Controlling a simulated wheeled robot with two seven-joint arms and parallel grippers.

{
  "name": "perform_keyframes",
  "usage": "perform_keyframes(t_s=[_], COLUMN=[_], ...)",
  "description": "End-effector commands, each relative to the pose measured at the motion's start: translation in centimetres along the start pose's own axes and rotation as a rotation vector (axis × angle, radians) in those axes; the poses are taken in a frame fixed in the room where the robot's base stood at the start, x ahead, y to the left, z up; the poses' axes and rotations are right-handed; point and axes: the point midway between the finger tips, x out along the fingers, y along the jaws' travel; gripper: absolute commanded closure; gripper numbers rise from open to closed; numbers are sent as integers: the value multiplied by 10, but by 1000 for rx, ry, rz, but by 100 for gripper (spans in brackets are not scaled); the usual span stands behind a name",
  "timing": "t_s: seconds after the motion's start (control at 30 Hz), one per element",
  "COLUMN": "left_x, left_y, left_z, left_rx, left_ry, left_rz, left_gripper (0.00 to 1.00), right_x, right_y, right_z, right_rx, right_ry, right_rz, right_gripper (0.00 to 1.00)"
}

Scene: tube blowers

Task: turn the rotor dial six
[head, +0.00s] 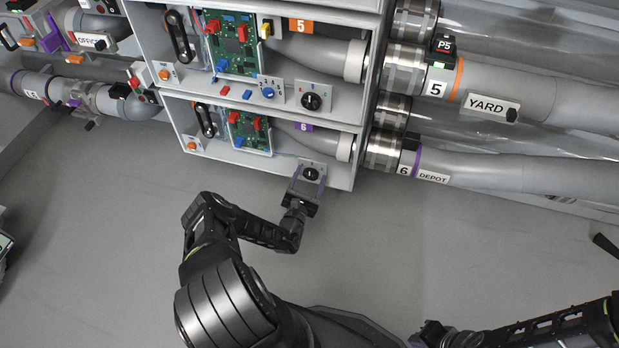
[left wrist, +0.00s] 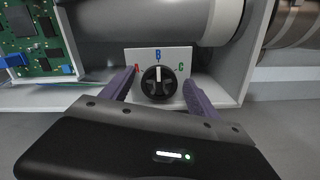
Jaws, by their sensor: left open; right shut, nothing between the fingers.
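The rotor dial six (head: 311,174) is a black knob on a white plate on the lower bay, the one with the purple 6 label. In the left wrist view the dial (left wrist: 159,83) has marks A in red, B in blue and C in green, and its white pointer is up at B. My left gripper (head: 307,184) is open, with its two purple fingers on either side of the dial; it also shows in the left wrist view (left wrist: 160,92). I cannot tell if they touch the knob. My right gripper (head: 432,335) is shut and empty at the bottom edge, partly cut off.
A green circuit board (head: 249,131) sits left inside bay 6. The DEPOT tube (head: 480,172) runs off to the right. The grey floor below is mostly clear.

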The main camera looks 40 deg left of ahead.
Motion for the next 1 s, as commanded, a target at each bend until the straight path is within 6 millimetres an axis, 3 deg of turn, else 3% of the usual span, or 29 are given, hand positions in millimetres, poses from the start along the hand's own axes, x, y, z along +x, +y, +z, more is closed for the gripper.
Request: perform_keyframes(t_s=[0.27,0.7,1.0], left_x=[-10,-74,-78], left_y=[0,0,0], left_z=[1,1,0], left_rx=[-1,-1,-1], left_ry=[3,1,0], left_rz=[0,0,0], left_gripper=[31,31,31], right_x=[-4,-21,-20], right_y=[-2,-13,-13], right_z=[1,6,7], right_rx=[-1,-9,-9], right_ry=[-2,-15,-16], right_rz=[-1,-7,-8], right_gripper=[100,100,100])
